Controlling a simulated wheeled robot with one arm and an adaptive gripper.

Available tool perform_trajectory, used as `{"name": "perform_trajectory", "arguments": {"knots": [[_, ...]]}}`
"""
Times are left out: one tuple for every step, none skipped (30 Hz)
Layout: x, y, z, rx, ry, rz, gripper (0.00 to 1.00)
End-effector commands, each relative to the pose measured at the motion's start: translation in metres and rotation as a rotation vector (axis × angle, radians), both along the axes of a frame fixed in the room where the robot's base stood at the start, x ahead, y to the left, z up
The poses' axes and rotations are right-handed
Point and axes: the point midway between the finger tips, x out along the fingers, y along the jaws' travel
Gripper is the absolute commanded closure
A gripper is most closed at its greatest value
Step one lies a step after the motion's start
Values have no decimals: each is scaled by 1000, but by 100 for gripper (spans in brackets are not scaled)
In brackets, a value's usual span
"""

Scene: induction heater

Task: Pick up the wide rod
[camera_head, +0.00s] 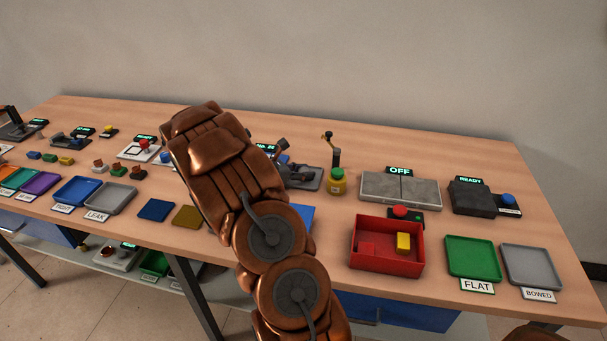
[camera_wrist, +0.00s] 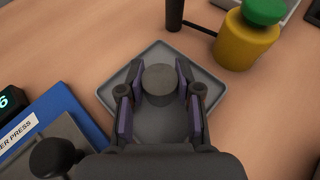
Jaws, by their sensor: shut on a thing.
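The wide rod (camera_wrist: 158,80) is a dark grey cylinder, seen from above in the wrist view with its round top facing the camera. My gripper (camera_wrist: 160,97) has its two purple-padded fingers on either side of the rod and is shut on it. A square grey tray (camera_wrist: 212,112) lies below them. I cannot tell whether the rod touches the tray or is held above it. In the head view my copper-coloured arm hides the gripper and the rod.
A yellow bottle with a green cap (camera_wrist: 246,42) stands close to the upper right of the tray, near a black post (camera_wrist: 174,14). A blue panel with a press label (camera_wrist: 48,112) is at left. A red bin (camera_head: 387,260) stands right of my arm.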

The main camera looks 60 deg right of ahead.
Motion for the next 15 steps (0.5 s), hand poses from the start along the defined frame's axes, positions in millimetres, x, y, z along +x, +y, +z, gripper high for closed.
{"name": "perform_trajectory", "arguments": {"knots": [[0,0,0,0,0,0,85],[0,0,0,0,0,0,88],[0,0,0,0,0,0,92],[0,0,0,0,0,0,95],[0,0,0,0,0,0,98],[0,0,0,0,0,0,100],[0,0,0,0,0,0,100],[0,0,0,0,0,0,100],[0,0,0,0,0,0,100],[0,0,0,0,0,0,100],[0,0,0,0,0,0,100],[0,0,0,0,0,0,100],[0,0,0,-1,0,0,100],[0,0,0,0,0,0,100],[0,0,1,-1,0,0,100]]}}
